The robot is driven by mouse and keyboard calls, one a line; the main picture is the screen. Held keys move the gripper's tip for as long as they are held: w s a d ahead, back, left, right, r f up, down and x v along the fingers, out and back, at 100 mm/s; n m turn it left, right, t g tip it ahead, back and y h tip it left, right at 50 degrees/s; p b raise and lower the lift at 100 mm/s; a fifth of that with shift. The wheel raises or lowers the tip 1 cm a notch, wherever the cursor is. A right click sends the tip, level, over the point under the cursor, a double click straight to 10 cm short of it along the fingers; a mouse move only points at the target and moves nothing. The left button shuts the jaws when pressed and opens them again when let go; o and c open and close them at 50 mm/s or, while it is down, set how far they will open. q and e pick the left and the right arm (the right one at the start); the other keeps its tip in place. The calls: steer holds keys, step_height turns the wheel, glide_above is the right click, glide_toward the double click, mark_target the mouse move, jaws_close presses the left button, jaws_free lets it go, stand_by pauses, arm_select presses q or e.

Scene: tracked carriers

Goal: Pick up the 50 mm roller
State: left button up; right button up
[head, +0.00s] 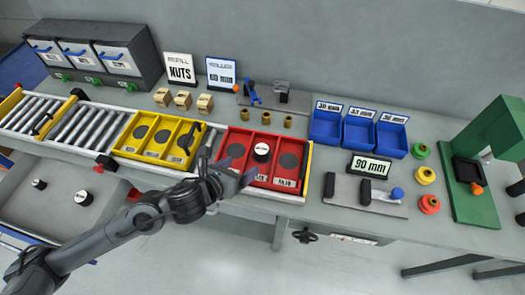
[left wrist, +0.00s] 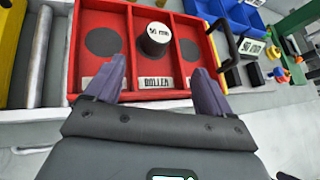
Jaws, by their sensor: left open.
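The 50 mm roller (head: 261,150) is a black cylinder with a white top. It stands upright in the middle compartment of the red tray (head: 226,132). In the left wrist view the roller (left wrist: 157,38) shows "50 mm" on its top, and the tray's front label reads "ROLLER". My left gripper (head: 240,172) is open and empty at the tray's front side. In the left wrist view its fingers (left wrist: 158,84) point toward the roller, one to each side, with a gap before it. My right gripper is not in view.
A yellow tray (head: 118,148) with dark round recesses stands left of the red tray, beside roller conveyors (head: 80,124). Blue bins (head: 358,133) and a "90 mm" sign (head: 369,167) are to the right.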

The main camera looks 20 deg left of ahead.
mark_target(262, 149)
arm_select(q)
steer(key=m, duration=0.1)
steer(key=w+m, duration=0.1)
steer(key=shift+a+r+m+h, duration=0.15)
steer(key=shift+r+m+h, duration=0.15)
steer(key=x, duration=0.4)
steer(key=shift+w, duration=0.2)
steer(key=shift+b+x, duration=0.4)
steer(key=shift+x, duration=2.75)
steer(key=shift+a+f, duration=0.15)
steer(key=shift+a, duration=0.05)
steer(key=shift+c, duration=0.2)
steer(key=c, duration=1.2)
steer(key=shift+c, duration=0.3)
